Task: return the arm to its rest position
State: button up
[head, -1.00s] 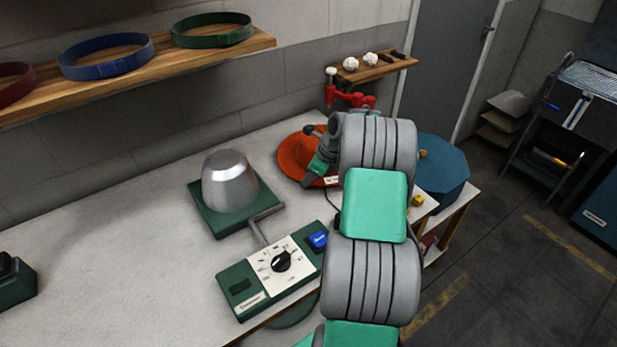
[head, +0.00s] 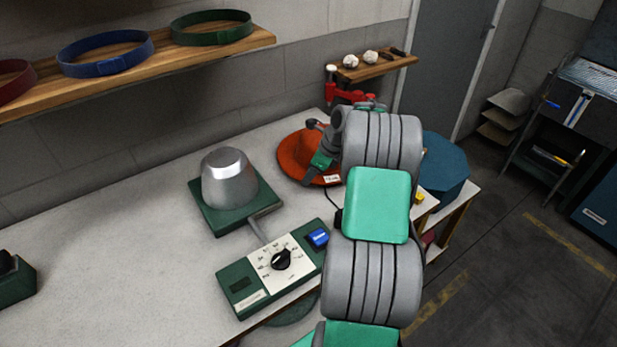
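My arm rises from the bottom of the head view, in front of the right end of the workbench (head: 110,262). My gripper (head: 312,170) is partly seen past the arm's far end, above or beside an orange-red round piece (head: 293,152) on the bench. The arm links hide most of the gripper, so I cannot tell whether its fingers are open or shut. I see nothing clearly held in it.
A hat press with a metal dome (head: 229,178) and a green control box with a dial (head: 270,268) stands left of my arm. A blue octagonal box (head: 445,165) is to the right. A shelf with belts (head: 140,68) hangs upper left. The bench's left middle is clear.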

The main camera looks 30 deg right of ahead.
jog(key=v, duration=0.6)
jog(key=s+a+r+n+h, duration=0.1)
jog(key=a+r+n, duration=0.3)
jog(key=a+n, duration=0.3)
jog(key=s+a+r+n, duration=0.25)
jog(key=a+n, duration=0.25)
jog(key=a, duration=0.5)
jog(key=s+a+n+h, duration=0.1)
jog(key=s+a+n, duration=1.1)
jog(key=s+n, duration=0.3)
jog(key=shift+s+r+n+h, duration=0.15)
jog(key=shift+s+n+h, duration=0.15)
jog(key=shift+n, duration=0.9)
jog(key=shift+w+a, duration=0.1)
